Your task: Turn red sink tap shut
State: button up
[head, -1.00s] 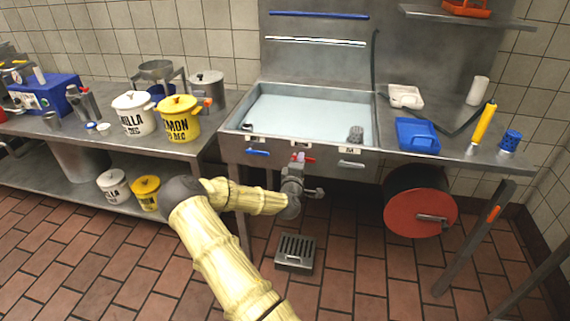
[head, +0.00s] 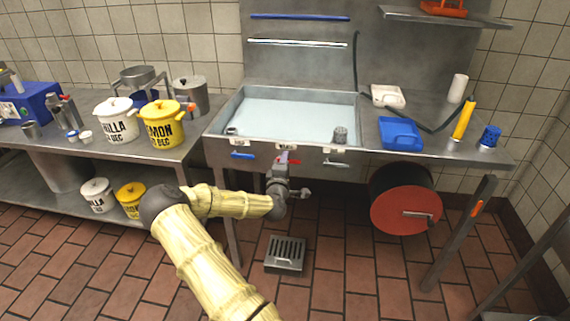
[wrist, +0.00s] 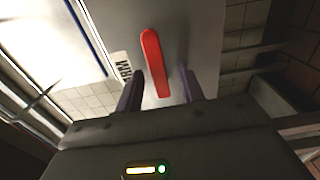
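The red sink tap (head: 289,160) is a lever on the front face of the sink (head: 215,125), under the middle label. In the wrist view the red lever (wrist: 155,60) points up the picture and leans slightly left. My gripper (head: 284,168) is at the sink front, just below the red tap. In the wrist view the gripper (wrist: 160,88) is open, with one dark finger on each side of the lever's lower end. Gaps show between lever and fingers, so it does not look clamped. The lever's base is partly hidden in the head view by my gripper.
A blue lever (head: 242,155) is left of the red one and a pale lever (head: 336,163) is right. A red drum (head: 405,205) hangs under the counter at right. A floor drain (head: 285,254) lies below. Pots, including a yellow one (head: 162,125), stand at left.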

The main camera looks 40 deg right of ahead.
jog(key=v, duration=1.7)
jog(key=shift+s+a, duration=0.2)
jog(key=shift+w, duration=0.1)
jog(key=shift+f, duration=0.15)
